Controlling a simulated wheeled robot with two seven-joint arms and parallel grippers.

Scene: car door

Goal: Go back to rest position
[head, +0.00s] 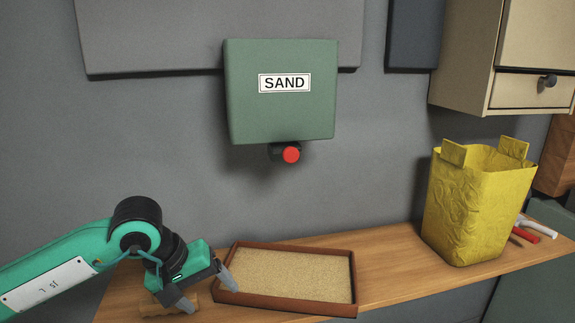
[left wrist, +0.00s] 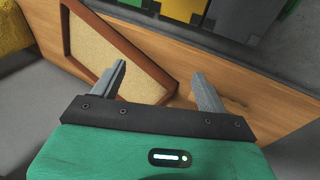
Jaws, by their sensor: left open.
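My left gripper (head: 207,292) reaches in from the left in the head view, low over the wooden shelf at the left end of the sand tray. Its two fingers are apart, and nothing shows between them. The left wrist view also shows the open gripper (left wrist: 160,88), with the shelf and a tray corner beyond the fingers. One finger overlaps the tray's left edge in the head view; I cannot tell whether it touches. My right gripper is in neither view.
The brown-rimmed sand tray (head: 350,305) lies on the wooden shelf (head: 385,268). A small wooden piece (head: 150,304) is partly hidden by the gripper. A green SAND box (head: 281,112) with a red knob (head: 291,155) hangs above. A yellow bag (head: 476,205) stands right.

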